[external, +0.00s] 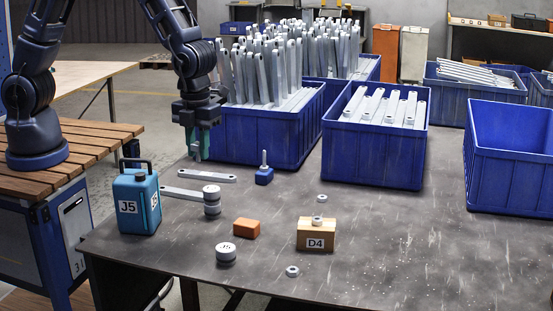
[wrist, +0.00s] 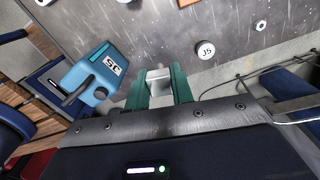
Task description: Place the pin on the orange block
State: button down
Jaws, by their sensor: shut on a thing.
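My gripper (external: 197,152) hangs above the left part of the table, pointing down, with green fingers. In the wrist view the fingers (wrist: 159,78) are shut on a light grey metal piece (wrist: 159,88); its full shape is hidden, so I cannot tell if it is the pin. The orange block (external: 246,228) lies on the table to the lower right of my gripper, with nothing on it. An upright metal pin (external: 264,158) stands on a small blue block (external: 264,176), right of my gripper.
A teal canister (external: 131,206) stands at the table's left edge. Flat brackets (external: 206,175), round stacked pieces (external: 225,252) and a wooden D4 block (external: 317,242) lie nearby. Blue crates (external: 372,158) of brackets line the back. The table's right front is mostly clear.

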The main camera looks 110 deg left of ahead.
notch_tip(320, 180, up, 3)
jog(key=n, duration=0.2)
send_over(247, 222)
notch_tip(247, 222, down, 20)
jog(key=shift+r, duration=0.1)
jog(key=shift+f, duration=0.2)
jog(key=c, duration=1.2)
grip_release()
jog(key=shift+r, duration=0.1)
